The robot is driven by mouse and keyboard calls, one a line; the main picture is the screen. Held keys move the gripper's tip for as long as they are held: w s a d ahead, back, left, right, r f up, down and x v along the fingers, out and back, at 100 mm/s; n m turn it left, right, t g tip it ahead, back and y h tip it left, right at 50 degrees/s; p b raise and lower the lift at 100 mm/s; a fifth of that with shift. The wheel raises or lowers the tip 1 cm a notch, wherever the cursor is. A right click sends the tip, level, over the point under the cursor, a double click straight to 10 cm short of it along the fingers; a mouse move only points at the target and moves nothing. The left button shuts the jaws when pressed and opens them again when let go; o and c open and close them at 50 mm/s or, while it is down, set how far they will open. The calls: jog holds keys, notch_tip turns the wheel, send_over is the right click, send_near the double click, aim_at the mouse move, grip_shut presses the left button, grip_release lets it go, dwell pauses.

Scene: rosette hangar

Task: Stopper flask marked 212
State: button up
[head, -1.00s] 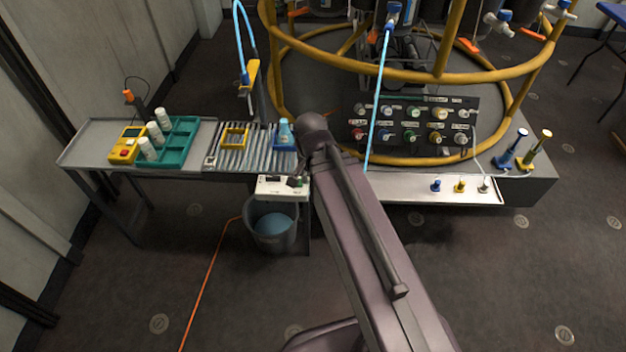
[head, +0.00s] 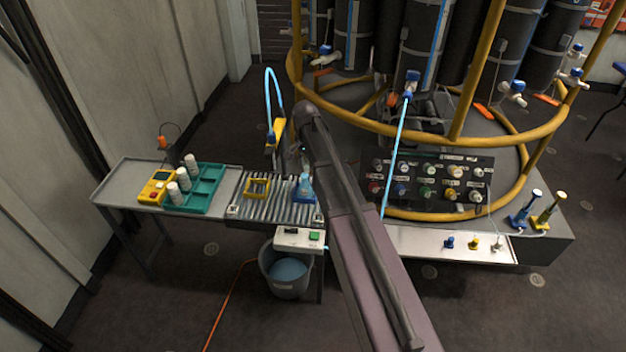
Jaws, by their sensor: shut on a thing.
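A pale blue flask (head: 305,184) stands upright in a blue holder (head: 304,197) at the right end of the roller conveyor. Any number on it is too small to read. My gripper (head: 302,158) is just above the flask, mostly hidden behind my own arm. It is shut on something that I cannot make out. I cannot tell whether it touches the flask. The flask's mouth is partly hidden.
A yellow square holder (head: 257,188) sits on the rollers (head: 282,212). A blue tube nozzle (head: 271,138) stands behind. A bin (head: 289,272) is below; a yellow-railed carousel (head: 440,139) is right.

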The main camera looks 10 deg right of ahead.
aim_at(304, 163)
jog(key=w, duration=0.1)
jog(key=w+r, duration=0.1)
jog(key=w, duration=0.1)
jog(key=shift+a, duration=0.1)
jog(key=shift+f, duration=0.25)
jog(key=shift+f+b, duration=1.55)
jog(key=shift+f, duration=0.05)
jog(key=shift+f+b, duration=0.7)
jog(key=shift+f, duration=0.05)
jog(key=shift+f+b, duration=0.35)
jog(key=shift+f+b, duration=0.75)
dwell(0.7)
jog(key=o, duration=0.9)
